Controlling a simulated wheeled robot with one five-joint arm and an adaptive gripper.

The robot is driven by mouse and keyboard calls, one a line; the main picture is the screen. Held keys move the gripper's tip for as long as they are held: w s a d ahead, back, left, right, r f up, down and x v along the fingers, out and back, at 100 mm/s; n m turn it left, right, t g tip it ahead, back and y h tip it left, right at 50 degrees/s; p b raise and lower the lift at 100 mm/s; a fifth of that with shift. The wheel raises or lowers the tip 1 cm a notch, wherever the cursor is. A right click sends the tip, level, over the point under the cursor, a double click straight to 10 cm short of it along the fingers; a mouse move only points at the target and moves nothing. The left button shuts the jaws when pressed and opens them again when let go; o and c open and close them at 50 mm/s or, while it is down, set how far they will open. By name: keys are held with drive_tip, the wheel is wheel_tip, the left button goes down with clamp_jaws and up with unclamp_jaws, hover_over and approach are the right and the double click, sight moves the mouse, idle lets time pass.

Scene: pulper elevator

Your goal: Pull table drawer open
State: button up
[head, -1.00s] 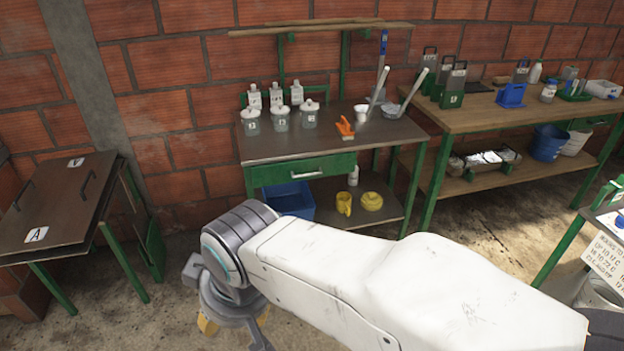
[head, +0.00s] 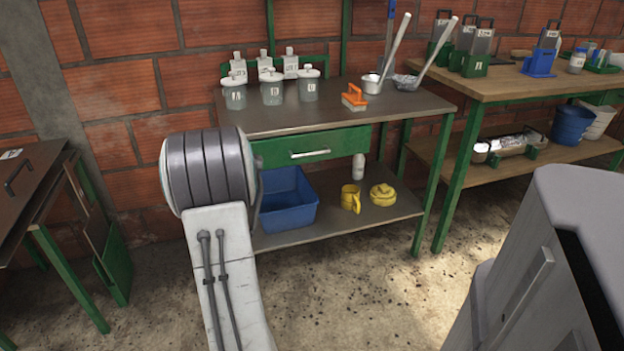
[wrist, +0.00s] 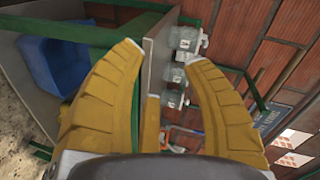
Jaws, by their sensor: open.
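The green table drawer (head: 335,143) sits under the dark top of the workbench (head: 400,108) in the head view. It looks closed, with its pale bar handle (head: 310,154) on the front. My gripper (wrist: 163,58) shows in the wrist view with yellow fingers spread apart and nothing between them. The wrist view is turned sideways, with the workbench's edge beyond the fingers. I cannot make out the handle there. In the head view my arm stands left of the drawer and hides its left end; my gripper is not visible there.
A blue bin (head: 285,200), a yellow mug (head: 350,198) and a yellow round object (head: 383,194) stand on the lower shelf. Jars (head: 271,92) and an orange-handled brush (head: 354,98) are on top. A second bench (head: 500,87) stands right. The floor before the drawer is clear.

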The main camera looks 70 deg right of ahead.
drive_tip(key=s+d+f+m+g+h+b, duration=0.25)
drive_tip(key=s+d+f+m+b, duration=0.25)
drive_tip(key=s+d+f, duration=0.3)
drive_tip(key=s+d+f+m+g+h+b, duration=0.2)
drive_tip(key=s+d+f+m+h+b, duration=0.25)
drive_tip(key=s+d, duration=0.55)
drive_tip(key=shift+f+b+x, duration=0.15)
drive_tip(key=shift+b+x, duration=0.6)
drive_tip(key=shift+x, duration=0.6)
drive_tip(key=shift+f+b+x, duration=0.15)
drive_tip(key=shift+b+x, duration=0.6)
drive_tip(key=shift+x, duration=0.65)
drive_tip(key=shift+s+d, duration=0.1)
clamp_jaws()
